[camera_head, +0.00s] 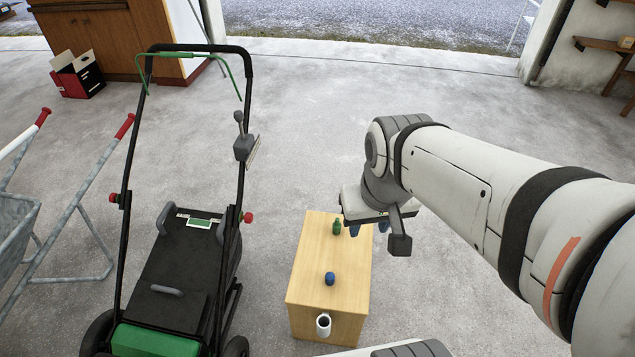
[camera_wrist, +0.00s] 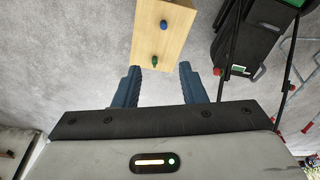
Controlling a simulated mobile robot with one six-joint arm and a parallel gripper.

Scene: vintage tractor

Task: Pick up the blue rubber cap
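The blue rubber cap (camera_head: 330,278) sits on top of a light wooden box (camera_head: 308,259), near the middle of its top. It also shows in the wrist view (camera_wrist: 163,23), far beyond the fingertips. A small green object (camera_head: 337,227) like a bottle lies on the same top, farther back; it also shows in the wrist view (camera_wrist: 154,62). My gripper (camera_head: 369,229) is above the back right edge of the box, apart from the cap. In the wrist view my gripper (camera_wrist: 158,72) has its two blue fingers spread wide with nothing between them.
A black and green lawn mower (camera_head: 185,270) stands left of the box. A white cup-like cylinder (camera_head: 323,325) is at the box's front side. A metal cart (camera_head: 70,220) is at far left, and a red carton (camera_head: 78,76) behind. Bare concrete floor lies behind the box.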

